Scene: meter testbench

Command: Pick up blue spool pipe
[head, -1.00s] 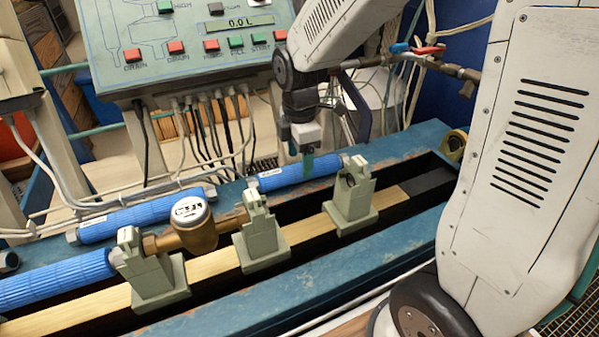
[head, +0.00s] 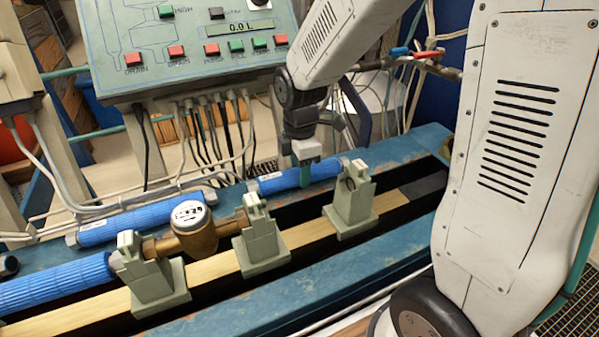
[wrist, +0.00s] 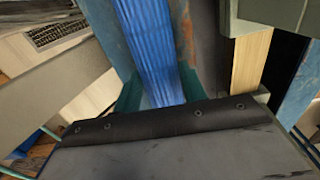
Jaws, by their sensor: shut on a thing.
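A blue spool pipe (head: 275,183) with metal ends and a white label lies along the back rail of the test bench. My gripper (head: 305,177) points down at this pipe, near its right half. Its teal fingers are shut on the pipe, one on each side. In the wrist view the ribbed blue pipe (wrist: 150,45) runs into the space between the fingers (wrist: 160,92). The lower part of the grip is hidden by the dark gripper body. The pipe appears to rest on the bench still.
Two more blue pipes lie left, one on the back rail (head: 140,220) and one in front (head: 55,285). A brass meter (head: 195,232) sits between green clamp blocks; another block (head: 350,205) stands close to my gripper. A control panel (head: 185,45) rises behind.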

